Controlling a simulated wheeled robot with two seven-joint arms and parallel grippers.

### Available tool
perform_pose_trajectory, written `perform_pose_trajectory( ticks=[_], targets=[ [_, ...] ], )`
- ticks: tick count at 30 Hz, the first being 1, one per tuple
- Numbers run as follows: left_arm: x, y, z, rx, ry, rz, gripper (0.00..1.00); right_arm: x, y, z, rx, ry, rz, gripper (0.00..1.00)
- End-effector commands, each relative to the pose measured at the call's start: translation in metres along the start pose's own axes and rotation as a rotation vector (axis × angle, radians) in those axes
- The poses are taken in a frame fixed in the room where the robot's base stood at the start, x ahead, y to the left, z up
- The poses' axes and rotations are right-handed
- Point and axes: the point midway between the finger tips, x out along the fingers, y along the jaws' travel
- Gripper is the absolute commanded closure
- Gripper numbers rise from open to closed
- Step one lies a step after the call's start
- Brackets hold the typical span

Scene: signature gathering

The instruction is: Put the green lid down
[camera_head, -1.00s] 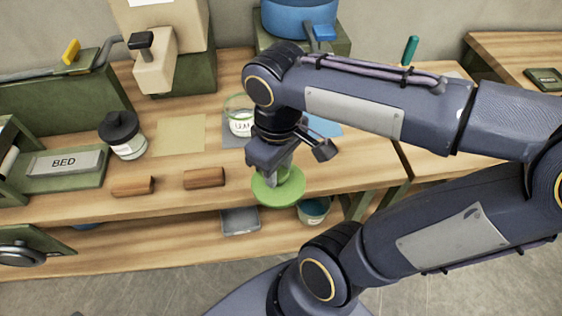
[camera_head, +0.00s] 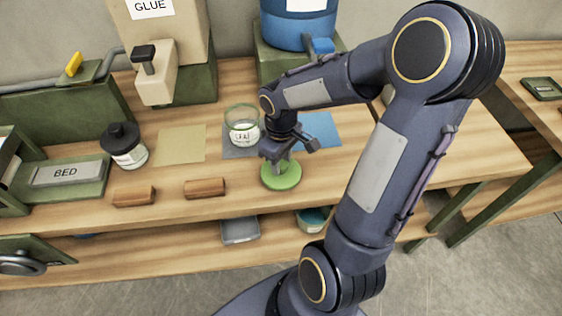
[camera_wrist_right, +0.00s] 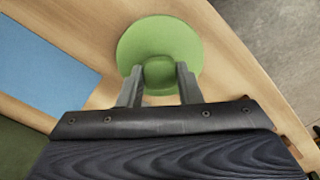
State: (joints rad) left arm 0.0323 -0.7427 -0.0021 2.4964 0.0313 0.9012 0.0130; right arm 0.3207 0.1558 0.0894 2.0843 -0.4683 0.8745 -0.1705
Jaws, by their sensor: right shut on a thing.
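The green lid (camera_head: 287,178) is a round disc with a raised knob, near the front edge of the wooden bench. My right gripper (camera_head: 281,163) is above it and shut on its knob. In the right wrist view the lid (camera_wrist_right: 160,42) lies flat between the gripper's two fingers (camera_wrist_right: 158,82), with bench wood around it. The lid appears at or just above the bench top; I cannot tell whether it touches. My left gripper is not in view.
An open glass jar (camera_head: 243,128) with a white label stands on a grey mat left of the gripper. A blue mat (camera_head: 321,127) lies behind the lid. Two brown blocks, one here (camera_head: 204,188), lie to the left. The bench's front edge is close.

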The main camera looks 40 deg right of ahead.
Motion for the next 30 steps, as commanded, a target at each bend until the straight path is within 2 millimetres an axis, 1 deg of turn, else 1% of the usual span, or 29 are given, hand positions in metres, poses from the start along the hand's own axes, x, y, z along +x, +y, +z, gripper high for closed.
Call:
perform_pose_trajectory(
  ticks=[1, 3, 10, 14, 15, 19, 20, 27, 30],
  targets=[
    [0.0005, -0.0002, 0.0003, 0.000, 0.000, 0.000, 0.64, 0.0064, -0.0005, 0.0008, -0.001, -0.003, -0.002, 0.90],
    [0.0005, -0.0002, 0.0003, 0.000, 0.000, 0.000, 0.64, 0.0094, -0.0006, 0.0005, 0.000, 0.000, -0.001, 0.90],
    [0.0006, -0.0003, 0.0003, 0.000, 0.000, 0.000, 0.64, 0.0094, -0.0005, 0.0003, 0.001, 0.001, 0.000, 0.90],
    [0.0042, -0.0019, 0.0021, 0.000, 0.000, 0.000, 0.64, 0.0141, -0.0005, 0.0003, 0.001, 0.001, -0.001, 0.90],
    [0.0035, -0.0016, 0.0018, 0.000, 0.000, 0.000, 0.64, 0.0132, -0.0005, 0.0003, 0.001, 0.001, -0.001, 0.66],
    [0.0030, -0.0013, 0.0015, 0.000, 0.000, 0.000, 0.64, 0.0126, -0.0006, 0.0004, 0.001, 0.000, -0.001, 0.49],
    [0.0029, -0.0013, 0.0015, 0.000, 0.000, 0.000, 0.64, 0.0126, -0.0006, 0.0004, 0.001, 0.000, -0.001, 0.47],
    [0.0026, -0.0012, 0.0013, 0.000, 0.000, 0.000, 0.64, 0.0121, -0.0006, 0.0004, 0.001, 0.000, -0.001, 0.47],
    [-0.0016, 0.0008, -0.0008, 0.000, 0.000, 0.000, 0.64, 0.0064, -0.0006, 0.0003, 0.001, 0.001, -0.001, 0.47]
  ],
)
